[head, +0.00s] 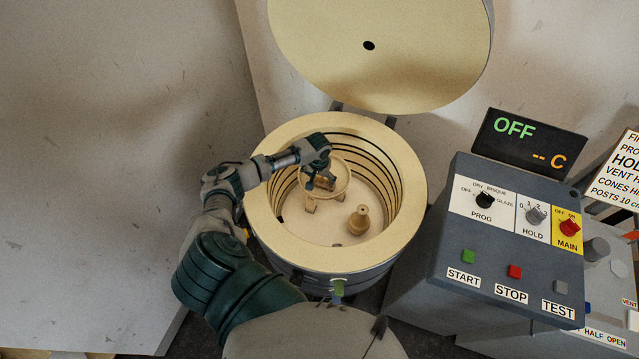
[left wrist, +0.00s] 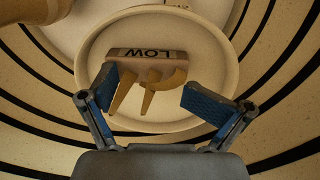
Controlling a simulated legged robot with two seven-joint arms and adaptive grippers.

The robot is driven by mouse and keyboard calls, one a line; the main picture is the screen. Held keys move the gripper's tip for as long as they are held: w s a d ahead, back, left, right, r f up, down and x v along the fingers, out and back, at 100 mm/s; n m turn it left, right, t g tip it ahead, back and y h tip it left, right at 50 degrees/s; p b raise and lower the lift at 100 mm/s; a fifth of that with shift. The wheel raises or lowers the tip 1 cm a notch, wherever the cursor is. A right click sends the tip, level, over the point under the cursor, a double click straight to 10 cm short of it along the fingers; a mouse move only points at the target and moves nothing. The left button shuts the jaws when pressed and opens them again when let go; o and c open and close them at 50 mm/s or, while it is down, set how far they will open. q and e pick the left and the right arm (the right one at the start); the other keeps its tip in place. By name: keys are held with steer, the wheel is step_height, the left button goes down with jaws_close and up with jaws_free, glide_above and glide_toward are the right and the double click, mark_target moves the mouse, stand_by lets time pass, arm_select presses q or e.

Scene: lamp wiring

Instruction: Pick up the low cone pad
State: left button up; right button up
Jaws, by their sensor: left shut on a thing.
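The low cone pad (left wrist: 147,54) is a small pale block marked LOW, with tan cones leaning from it, in the left wrist view. It shows over a round cream shelf (left wrist: 112,37); whether it touches the shelf I cannot tell. My left gripper (left wrist: 150,88) is shut on the pad, its blue-lined fingers on either side of the cones. In the head view my left gripper (head: 321,180) reaches down into the open kiln (head: 408,165), above the round shelf (head: 346,187), and largely hides the pad. My right gripper is not in view.
The kiln wall with dark coil grooves surrounds my left gripper closely. A tan bottle-shaped piece (head: 359,220) stands on the kiln floor to the right. The lid (head: 385,50) is raised behind. A control box (head: 515,230) reading OFF stands at right.

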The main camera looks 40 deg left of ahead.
arm_select(q)
steer(key=shift+s+a+f, duration=0.2)
steer(key=shift+s+f, duration=0.5)
steer(key=shift+w+a+r+g, duration=0.15)
steer(key=shift+r+g, duration=0.15)
steer(key=shift+w+a+r+p, duration=0.1)
steer(key=shift+w+r+p, duration=0.1)
steer(key=shift+r, duration=0.35)
steer(key=shift+w+a+r+p, duration=0.1)
steer(key=shift+r+p, duration=0.05)
steer(key=shift+r, duration=0.4)
steer(key=shift+c, duration=1.2)
steer(key=shift+s+d, duration=0.25)
steer(key=shift+d, duration=0.25)
steer(key=shift+s+d, duration=0.25)
steer(key=shift+d, duration=0.25)
jaws_close()
steer(key=s+d+r+p, duration=0.1)
steer(key=s+d+r, duration=0.1)
steer(key=s+d, duration=0.6)
steer(key=shift+d, duration=1.75)
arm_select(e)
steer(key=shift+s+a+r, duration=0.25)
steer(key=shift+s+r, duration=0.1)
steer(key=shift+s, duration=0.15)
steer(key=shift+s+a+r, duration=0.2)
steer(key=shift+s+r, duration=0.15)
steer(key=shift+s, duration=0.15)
